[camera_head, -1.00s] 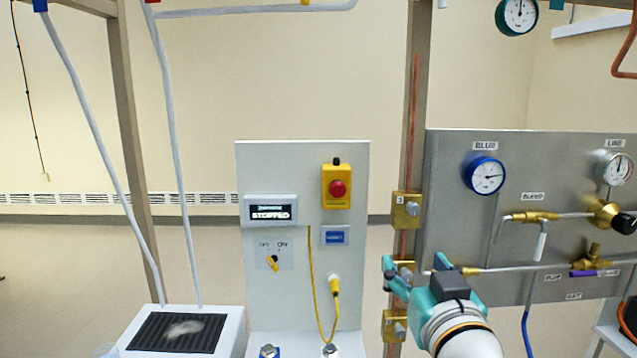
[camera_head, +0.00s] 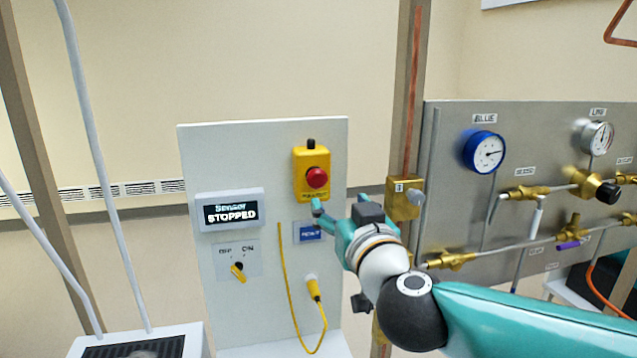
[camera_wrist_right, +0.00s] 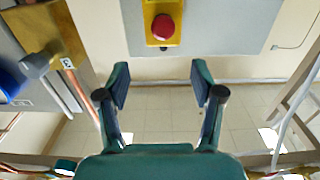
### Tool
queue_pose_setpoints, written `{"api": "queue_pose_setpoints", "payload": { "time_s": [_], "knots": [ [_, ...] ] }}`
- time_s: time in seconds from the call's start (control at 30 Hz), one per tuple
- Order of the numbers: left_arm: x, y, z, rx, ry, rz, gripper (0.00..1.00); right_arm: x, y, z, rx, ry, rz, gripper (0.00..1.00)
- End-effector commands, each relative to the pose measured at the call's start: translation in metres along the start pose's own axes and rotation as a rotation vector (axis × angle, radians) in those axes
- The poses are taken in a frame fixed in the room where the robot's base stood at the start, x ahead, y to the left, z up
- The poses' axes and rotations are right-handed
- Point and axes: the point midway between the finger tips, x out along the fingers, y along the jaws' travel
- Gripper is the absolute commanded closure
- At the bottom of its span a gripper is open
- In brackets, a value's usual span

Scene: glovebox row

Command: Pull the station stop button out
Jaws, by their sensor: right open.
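The red stop button (camera_head: 317,177) sits on a yellow box (camera_head: 312,159) near the top right of a pale upright panel (camera_head: 240,150). My right gripper (camera_head: 322,208) is just below the box in the head view, over the lower part of the panel. In the right wrist view the button (camera_wrist_right: 163,27) and its yellow box (camera_wrist_right: 161,8) are at the top middle, beyond the fingertips. The right gripper (camera_wrist_right: 160,84) is open and empty there, apart from the button. My left gripper is not in view.
A brass block (camera_head: 403,198) on a post and a metal gauge board (camera_head: 450,130) stand to the right.

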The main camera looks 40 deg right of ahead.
Motion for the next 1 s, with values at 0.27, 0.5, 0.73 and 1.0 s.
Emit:
{"api": "queue_pose_setpoints", "payload": {
  "time_s": [0.27,0.5,0.73,1.0],
  "knots": [
    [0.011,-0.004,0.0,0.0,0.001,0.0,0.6,0.065,-0.005,0.004,-0.003,-0.004,-0.007,0.33],
    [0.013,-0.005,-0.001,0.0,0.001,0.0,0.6,0.108,-0.006,0.002,-0.002,-0.003,-0.01,0.33],
    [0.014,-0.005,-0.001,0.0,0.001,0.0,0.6,0.126,-0.007,0.001,-0.001,-0.001,-0.012,0.33],
    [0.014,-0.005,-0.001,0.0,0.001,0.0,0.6,0.128,-0.008,0.001,-0.001,-0.001,-0.013,0.33]
  ]
}}
